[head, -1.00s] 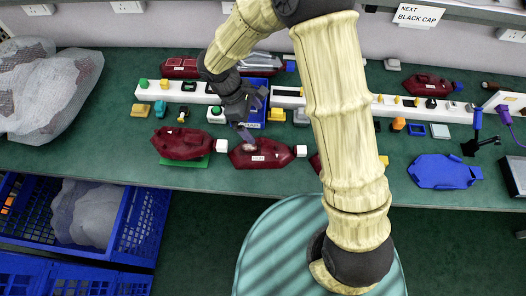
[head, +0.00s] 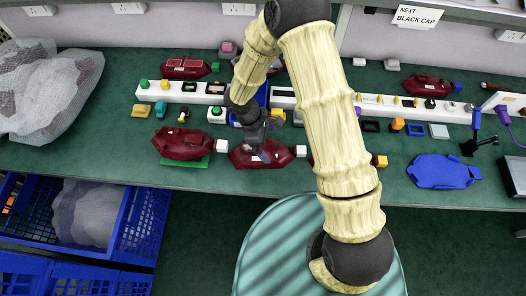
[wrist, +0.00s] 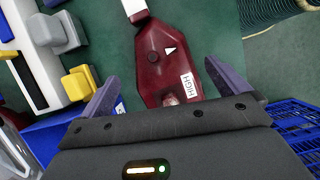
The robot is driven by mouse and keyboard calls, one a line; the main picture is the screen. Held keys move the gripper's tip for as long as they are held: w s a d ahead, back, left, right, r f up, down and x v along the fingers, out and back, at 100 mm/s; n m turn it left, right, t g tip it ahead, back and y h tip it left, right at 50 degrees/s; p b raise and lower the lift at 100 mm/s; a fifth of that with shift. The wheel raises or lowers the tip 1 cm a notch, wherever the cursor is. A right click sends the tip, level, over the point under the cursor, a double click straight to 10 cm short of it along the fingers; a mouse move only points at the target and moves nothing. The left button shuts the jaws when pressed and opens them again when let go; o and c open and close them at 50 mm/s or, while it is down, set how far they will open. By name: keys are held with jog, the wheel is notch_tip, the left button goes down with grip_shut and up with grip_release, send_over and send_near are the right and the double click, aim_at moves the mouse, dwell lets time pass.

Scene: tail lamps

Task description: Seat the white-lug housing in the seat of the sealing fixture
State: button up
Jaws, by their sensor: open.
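A dark red housing (head: 245,158) with a white lug (head: 301,150) at its right end lies on the green bench, below my gripper (head: 262,150). In the wrist view the housing (wrist: 160,60) carries a HIGH label, and its white lug (wrist: 134,8) points away. My gripper (wrist: 165,82) is open, its two fingers to either side of the housing's near end; I cannot tell whether they touch it. A flat blue plate (head: 443,172) with a housing-like outline lies at the right, probably the sealing fixture; its seat is not clear.
Another red housing (head: 182,143) rests on a green pad (head: 185,161) to the left. A housing with a yellow lug (head: 380,161) is mostly hidden by my arm. A long white rail (head: 170,97) with small parts runs behind. A blue stand (head: 476,125) rises near the plate.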

aim_at(276, 150)
jog(key=p+x, duration=0.1)
jog(key=x, duration=0.4)
jog(key=shift+s+d, duration=0.1)
jog(key=shift+d, duration=0.05)
jog(key=shift+c, duration=0.4)
jog(key=c, duration=1.2)
jog(key=shift+c, duration=0.2)
jog(key=shift+r, duration=0.15)
